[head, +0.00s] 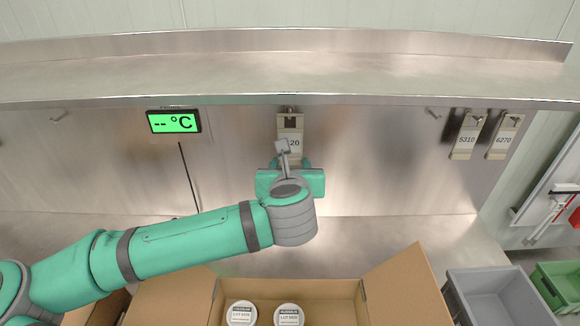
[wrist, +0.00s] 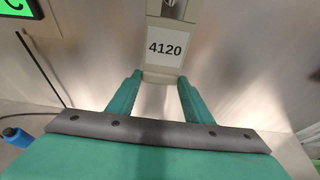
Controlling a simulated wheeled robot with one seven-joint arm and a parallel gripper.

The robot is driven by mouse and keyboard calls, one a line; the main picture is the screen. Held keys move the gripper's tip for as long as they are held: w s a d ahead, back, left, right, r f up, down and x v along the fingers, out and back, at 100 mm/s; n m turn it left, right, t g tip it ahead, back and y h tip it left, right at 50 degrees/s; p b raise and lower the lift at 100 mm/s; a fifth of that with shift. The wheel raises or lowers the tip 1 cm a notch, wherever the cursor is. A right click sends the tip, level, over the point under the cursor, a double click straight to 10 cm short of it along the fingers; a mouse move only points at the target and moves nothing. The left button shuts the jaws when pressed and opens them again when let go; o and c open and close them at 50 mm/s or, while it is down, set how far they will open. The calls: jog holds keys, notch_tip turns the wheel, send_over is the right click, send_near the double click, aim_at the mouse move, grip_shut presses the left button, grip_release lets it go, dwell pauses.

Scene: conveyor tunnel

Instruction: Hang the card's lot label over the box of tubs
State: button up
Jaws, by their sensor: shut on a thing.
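A beige lot label (head: 290,124) with a white panel is at the steel wall, above the box of tubs. In the wrist view the label (wrist: 166,48) reads 4120. My gripper (wrist: 160,80) is shut on its lower end, with one finger at each side. In the head view my gripper (head: 290,163) partly covers the label. The label's top is at a hook (head: 290,109); I cannot tell whether it rests on it. The open cardboard box (head: 330,292) below holds tubs (head: 288,315) with printed lids, too small to read surely. I cannot make out the card.
Labels 5310 (head: 466,135) and 6270 (head: 504,137) hang at the right. Bare hooks show at far left (head: 58,117) and right of centre (head: 433,112). A green display (head: 173,121) is on the wall. A steel shelf (head: 330,75) juts above. A grey crate (head: 500,298) stands at lower right.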

aim_at(290, 161)
jog(key=shift+w, duration=2.35)
jog(key=shift+f, duration=0.85)
jog(key=o, duration=1.6)
jog(key=v, duration=1)
jog(key=shift+s+r, duration=0.15)
jog(key=shift+s, duration=0.2)
